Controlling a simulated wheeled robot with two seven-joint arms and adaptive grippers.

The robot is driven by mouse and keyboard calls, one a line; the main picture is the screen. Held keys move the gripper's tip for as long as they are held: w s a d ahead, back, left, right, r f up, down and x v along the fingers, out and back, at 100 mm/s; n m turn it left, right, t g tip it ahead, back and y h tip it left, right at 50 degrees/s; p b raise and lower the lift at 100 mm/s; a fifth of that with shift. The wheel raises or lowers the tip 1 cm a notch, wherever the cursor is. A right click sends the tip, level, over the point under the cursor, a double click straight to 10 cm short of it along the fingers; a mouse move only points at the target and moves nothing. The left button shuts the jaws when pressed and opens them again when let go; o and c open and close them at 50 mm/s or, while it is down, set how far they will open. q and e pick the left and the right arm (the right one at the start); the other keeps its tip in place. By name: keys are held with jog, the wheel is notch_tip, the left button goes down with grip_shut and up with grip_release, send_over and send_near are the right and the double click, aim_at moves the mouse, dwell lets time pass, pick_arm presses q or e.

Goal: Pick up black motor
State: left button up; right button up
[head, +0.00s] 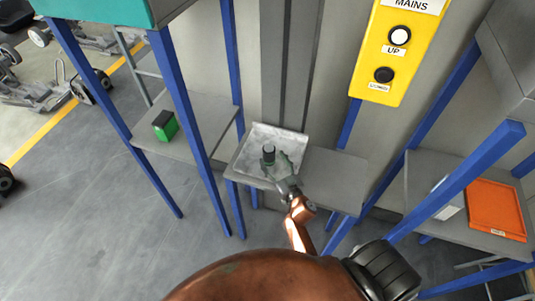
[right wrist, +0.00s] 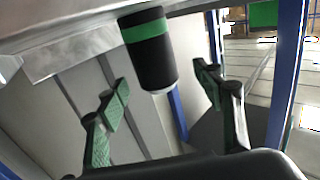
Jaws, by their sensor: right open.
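The black motor (head: 268,152) is a dark cylinder standing in a grey metal tray (head: 288,137) on a shelf in front of the grey column. My right gripper (head: 276,163) is at the motor's near side, its green-padded fingers open. In the right wrist view the motor (right wrist: 149,52) shows a green band and a pale end, and it lies ahead, between the lines of the two spread fingers (right wrist: 161,79). No grip on it shows. My left gripper is not in view.
Blue posts flank the tray's shelf (head: 335,170). A green box with a dark top (head: 166,127) stands on the left shelf. A yellow switch panel (head: 375,70) hangs above right. An orange tray (head: 495,208) lies on the right shelf.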

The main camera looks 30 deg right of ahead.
aim_at(272, 156)
jog(key=w, duration=0.4)
jog(key=shift+w+d+r, duration=0.1)
jog(key=shift+w+d, duration=0.1)
jog(key=shift+d, duration=0.2)
jog(key=shift+w, duration=0.3)
jog(key=c, duration=0.8)
grip_shut()
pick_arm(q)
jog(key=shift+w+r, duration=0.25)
pick_arm(e)
jog(key=shift+w+r, duration=0.1)
jog(key=shift+r, duration=0.05)
